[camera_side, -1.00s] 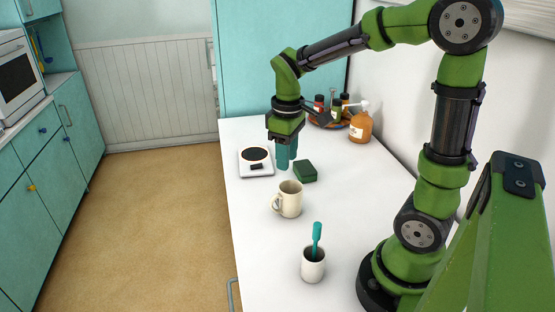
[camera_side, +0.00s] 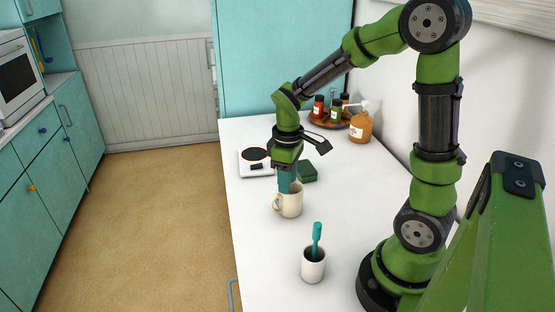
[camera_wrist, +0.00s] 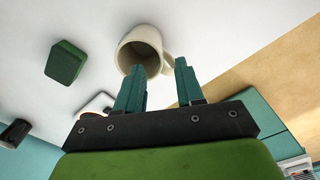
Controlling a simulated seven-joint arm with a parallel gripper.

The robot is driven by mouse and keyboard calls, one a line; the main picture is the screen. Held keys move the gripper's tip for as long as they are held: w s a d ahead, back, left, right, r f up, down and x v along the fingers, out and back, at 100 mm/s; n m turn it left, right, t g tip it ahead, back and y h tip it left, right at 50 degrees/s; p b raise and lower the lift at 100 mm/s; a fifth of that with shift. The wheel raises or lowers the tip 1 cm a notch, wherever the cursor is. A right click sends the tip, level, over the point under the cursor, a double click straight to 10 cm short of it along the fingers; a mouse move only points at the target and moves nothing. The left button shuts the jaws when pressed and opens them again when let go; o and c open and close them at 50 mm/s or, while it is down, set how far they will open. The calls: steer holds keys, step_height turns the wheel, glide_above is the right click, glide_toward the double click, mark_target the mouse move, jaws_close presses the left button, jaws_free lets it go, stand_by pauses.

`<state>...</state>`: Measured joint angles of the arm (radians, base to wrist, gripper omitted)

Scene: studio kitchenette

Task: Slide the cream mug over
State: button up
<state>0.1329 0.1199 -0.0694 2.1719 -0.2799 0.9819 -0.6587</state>
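The cream mug (camera_side: 291,203) stands upright on the white counter, its handle to the left. In the wrist view the mug (camera_wrist: 146,37) shows its open mouth toward me, with the handle at its right. My gripper (camera_side: 286,187) points down at the mug's far rim. In the wrist view my gripper (camera_wrist: 159,66) has its two teal fingers apart with nothing held between them. The left fingertip overlaps the mug's mouth and the right one is beside the handle. I cannot tell whether either touches the mug or reaches inside it.
A dark green sponge (camera_side: 308,172) lies just behind the mug. A white scale (camera_side: 246,169) is beyond it at left. A white cup (camera_side: 313,268) with a teal brush stands nearer. A soap bottle (camera_side: 361,128) and tray of bottles are at the back. The counter (camera_side: 262,235) is clear at front left.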

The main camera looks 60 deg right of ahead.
mark_target(287, 216)
step_height(287, 216, down, 10)
steer(key=shift+d+r, duration=0.1)
steer(key=shift+r, duration=0.05)
stand_by(0.3)
jaws_close()
